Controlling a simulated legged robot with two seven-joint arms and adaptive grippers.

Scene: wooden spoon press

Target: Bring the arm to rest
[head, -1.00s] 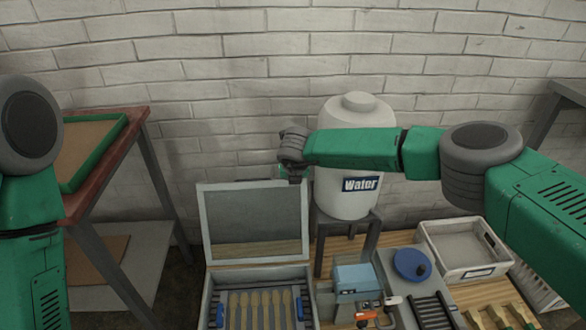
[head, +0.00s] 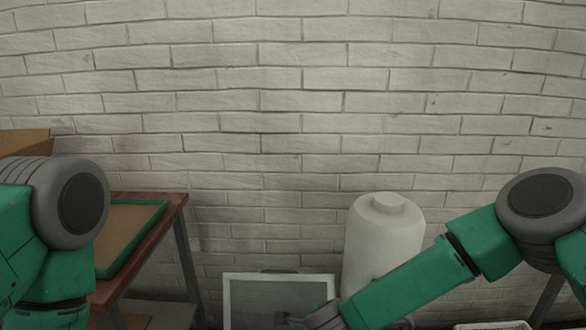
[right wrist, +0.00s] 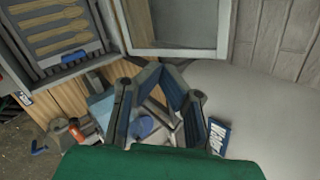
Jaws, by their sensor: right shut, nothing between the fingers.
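My right arm (head: 410,285) reaches in from the right in the head view, its wrist low at the bottom edge in front of the raised case lid (head: 255,285). In the right wrist view my right gripper (right wrist: 166,67) is shut and empty, its fingers meeting above the bench. It is apart from the wooden spoons (right wrist: 60,28), which lie in a row in the open case (right wrist: 95,62) at the upper left. Of my left arm only the upper links (head: 60,220) show at the left; its gripper is out of view.
The white water tank (head: 385,240) stands close behind my right forearm; it also fills the right of the wrist view (right wrist: 265,110). A red table with a green-rimmed tray (head: 150,225) is at the left. A brick wall (head: 300,110) closes the back.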

